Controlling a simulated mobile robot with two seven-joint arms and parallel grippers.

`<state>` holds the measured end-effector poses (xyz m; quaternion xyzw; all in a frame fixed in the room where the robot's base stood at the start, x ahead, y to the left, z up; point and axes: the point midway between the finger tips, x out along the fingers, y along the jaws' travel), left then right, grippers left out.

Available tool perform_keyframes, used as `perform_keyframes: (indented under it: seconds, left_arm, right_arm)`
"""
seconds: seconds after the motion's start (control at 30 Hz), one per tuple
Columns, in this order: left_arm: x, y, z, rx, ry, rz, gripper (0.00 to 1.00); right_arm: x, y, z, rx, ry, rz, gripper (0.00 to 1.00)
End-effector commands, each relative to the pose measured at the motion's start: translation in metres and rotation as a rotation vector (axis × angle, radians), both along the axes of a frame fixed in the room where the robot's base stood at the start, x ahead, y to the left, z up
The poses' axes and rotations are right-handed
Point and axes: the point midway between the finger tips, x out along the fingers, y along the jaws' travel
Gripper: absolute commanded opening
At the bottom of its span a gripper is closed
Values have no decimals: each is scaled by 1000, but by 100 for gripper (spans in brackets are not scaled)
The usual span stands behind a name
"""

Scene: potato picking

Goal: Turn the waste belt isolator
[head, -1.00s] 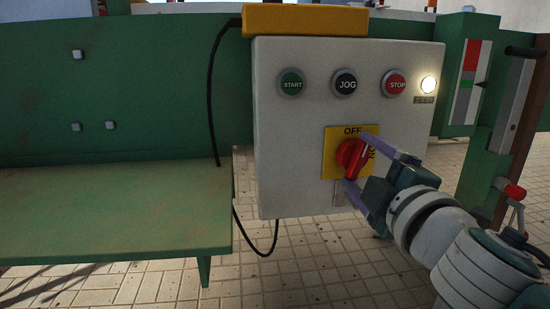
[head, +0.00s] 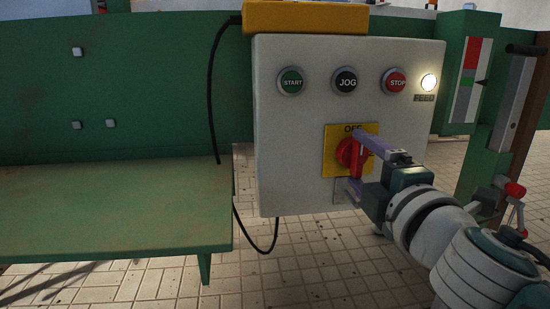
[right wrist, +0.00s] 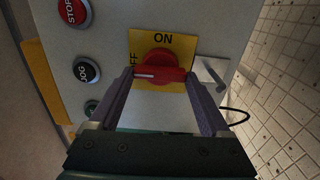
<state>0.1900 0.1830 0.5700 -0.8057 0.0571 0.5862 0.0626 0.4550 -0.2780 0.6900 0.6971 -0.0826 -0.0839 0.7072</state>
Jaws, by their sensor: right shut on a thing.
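The isolator is a red rotary knob (head: 345,153) on a yellow plate (head: 331,165) low on a pale control box. In the right wrist view the knob (right wrist: 159,57) has a red grip bar with a white line at the end toward OFF; the ON label (right wrist: 163,38) is beside the knob. My right gripper (head: 356,160) is shut on the bar, one finger at each end; these fingers (right wrist: 158,75) also show in the right wrist view. In the head view the bar stands about upright, and a finger partly covers OFF and ON. My left gripper is not in view.
START (head: 291,80), JOG (head: 345,80) and STOP (head: 395,81) buttons and a lit FEED lamp (head: 429,82) sit above the knob. A green bench (head: 110,210) is at left. A post with a red-knobbed lever (head: 515,189) stands at right. A black cable hangs beside the box.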

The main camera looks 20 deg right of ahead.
Motion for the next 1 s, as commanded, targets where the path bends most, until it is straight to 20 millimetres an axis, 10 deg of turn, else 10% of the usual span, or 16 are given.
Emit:
perform_keyframes:
  seconds: [0.07, 0.1, 0.23, 0.57, 1.0]
  left_arm:
    - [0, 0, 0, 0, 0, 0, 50]
    - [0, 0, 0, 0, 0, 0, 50]
    - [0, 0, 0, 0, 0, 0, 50]
    - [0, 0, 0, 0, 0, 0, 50]
    - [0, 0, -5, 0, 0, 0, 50]
  right_arm:
    - [0, 0, 1, -6, -1, 2, 26]
    - [0, 0, 1, -6, -1, 2, 84]
    - [0, 0, 1, -4, -1, 1, 99]
    - [-5, 1, 0, -1, 1, 1, 100]
    - [-78, 19, -2, 0, 1, -1, 100]
